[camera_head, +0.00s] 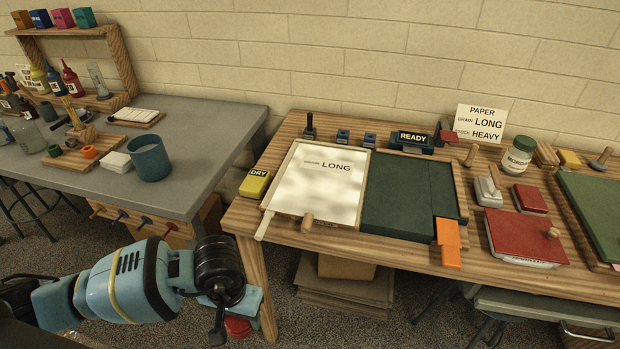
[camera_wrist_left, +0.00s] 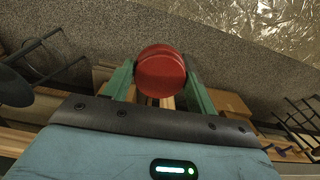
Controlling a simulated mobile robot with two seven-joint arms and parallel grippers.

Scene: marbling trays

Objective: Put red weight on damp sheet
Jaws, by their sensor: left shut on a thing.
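My left gripper (camera_wrist_left: 161,76) is shut on a round red weight (camera_wrist_left: 161,72), held between its two green fingers in the left wrist view. In the head view only part of the red weight (camera_head: 238,327) shows, under my left wrist, low in front of the wooden table's left end. The pale sheet (camera_head: 318,190), marked LONG, lies flat on the left part of that table, with blotchy light and grey patches. The weight is apart from the sheet, below and to its left. My right gripper is not in view.
A dark green panel (camera_head: 405,195) adjoins the sheet on the right. A yellow DRY block (camera_head: 255,183) stands at its left. A wooden knob (camera_head: 307,220) is at its front edge. The wooden table's front edge (camera_head: 350,245) lies between my gripper and the sheet. A grey table (camera_head: 190,145) stands left.

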